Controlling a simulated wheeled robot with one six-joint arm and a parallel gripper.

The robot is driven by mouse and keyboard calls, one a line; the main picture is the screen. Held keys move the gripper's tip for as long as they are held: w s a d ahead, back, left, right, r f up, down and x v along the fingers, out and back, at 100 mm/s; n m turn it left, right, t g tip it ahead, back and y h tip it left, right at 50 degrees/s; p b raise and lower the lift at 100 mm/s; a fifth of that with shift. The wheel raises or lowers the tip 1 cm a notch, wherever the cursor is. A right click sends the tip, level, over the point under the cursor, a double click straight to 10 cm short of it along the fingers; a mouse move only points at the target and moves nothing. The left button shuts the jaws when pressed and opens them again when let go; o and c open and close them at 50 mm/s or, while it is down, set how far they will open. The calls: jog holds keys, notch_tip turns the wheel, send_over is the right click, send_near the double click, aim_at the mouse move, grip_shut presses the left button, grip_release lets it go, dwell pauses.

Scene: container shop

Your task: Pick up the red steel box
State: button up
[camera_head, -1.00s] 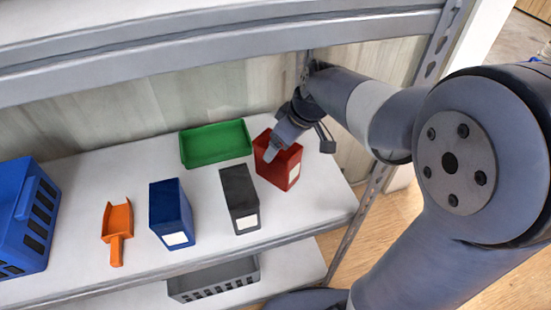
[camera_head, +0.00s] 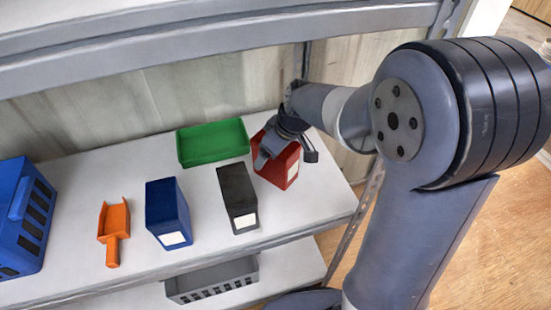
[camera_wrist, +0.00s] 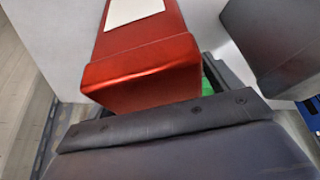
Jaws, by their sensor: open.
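In the wrist view the red box (camera_wrist: 145,60) fills the upper middle, close in front of my gripper (camera_wrist: 155,110). The gripper body hides the box's lower part there, and whether the fingers touch it cannot be told.
A dark grey box (camera_head: 238,200) stands just left of the red one. A green tray (camera_head: 213,161) lies behind it. A blue box (camera_head: 167,212), an orange scoop (camera_head: 113,222) and a blue crate (camera_head: 22,235) are farther left. A grey basket (camera_head: 212,291) sits below. An upper shelf beam (camera_head: 200,45) runs overhead.

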jog(key=shift+f, duration=0.25)
jog(key=shift+c, duration=0.6)
jog(key=c, duration=1.4)
